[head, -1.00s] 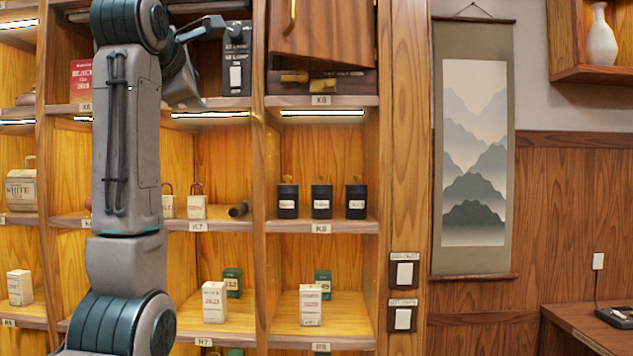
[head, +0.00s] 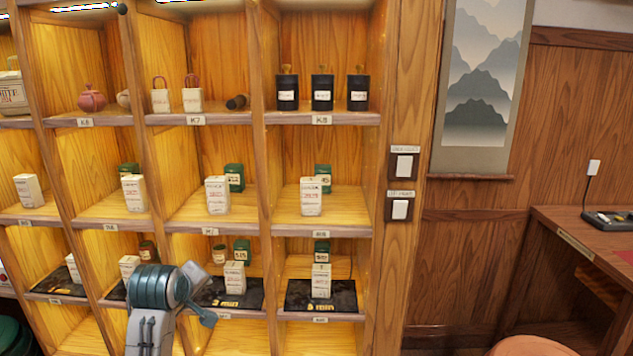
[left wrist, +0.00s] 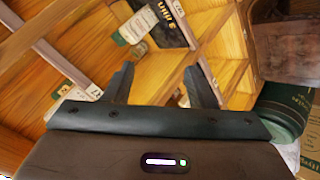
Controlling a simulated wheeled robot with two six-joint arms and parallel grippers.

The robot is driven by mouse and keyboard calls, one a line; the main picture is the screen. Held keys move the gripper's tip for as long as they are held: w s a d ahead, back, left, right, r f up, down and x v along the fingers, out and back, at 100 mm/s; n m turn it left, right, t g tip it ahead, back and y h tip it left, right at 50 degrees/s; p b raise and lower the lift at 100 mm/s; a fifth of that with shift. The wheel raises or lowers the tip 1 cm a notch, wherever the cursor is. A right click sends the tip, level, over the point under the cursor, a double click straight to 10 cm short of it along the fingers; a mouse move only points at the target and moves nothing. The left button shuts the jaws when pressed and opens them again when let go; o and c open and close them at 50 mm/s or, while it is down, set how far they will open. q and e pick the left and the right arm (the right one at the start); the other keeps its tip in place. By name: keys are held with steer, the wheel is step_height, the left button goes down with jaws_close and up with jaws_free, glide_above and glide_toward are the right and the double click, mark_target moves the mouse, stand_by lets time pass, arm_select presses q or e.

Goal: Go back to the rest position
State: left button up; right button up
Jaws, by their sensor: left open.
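My left arm (head: 158,290) rises from the bottom edge of the head view, folded in front of the lower shelves. Its gripper cannot be made out clearly there. In the left wrist view my left gripper (left wrist: 161,82) has its two dark fingers spread apart with nothing between them. Beyond the fingers are bare wood and shelf compartments. My right gripper is in neither view.
A wooden shelf (head: 258,170) holds white boxes, green tins, black canisters (head: 322,93) and a red teapot (head: 92,98). A desk (head: 560,225) stands at the right, a round stool top (head: 535,346) at the bottom. A green canister (left wrist: 282,108) is close right of my gripper.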

arm_select(q)
steer(key=s+f+m+g, duration=0.3)
steer(key=s+f+m, duration=0.2)
steer(key=s+f, duration=1.2)
steer(key=s+f+m+g, duration=0.1)
steer(key=s+f+m, duration=0.2)
steer(key=s, duration=0.8)
steer(key=s+f+m+g, duration=0.2)
steer(key=s+f+m, duration=0.15)
steer(key=s, duration=0.85)
steer(key=a+f+g, duration=0.1)
steer(key=a+f, duration=0.1)
steer(key=f, duration=1.4)
steer(key=a+f, duration=0.2)
steer(key=f, duration=1.3)
steer(key=s+f+g, duration=0.1)
steer(key=s+f, duration=1.5)
steer(key=f, duration=0.2)
steer(key=shift+s+a+n, duration=0.35)
steer(key=shift+s+a, duration=0.05)
steer(key=shift+a, duration=0.05)
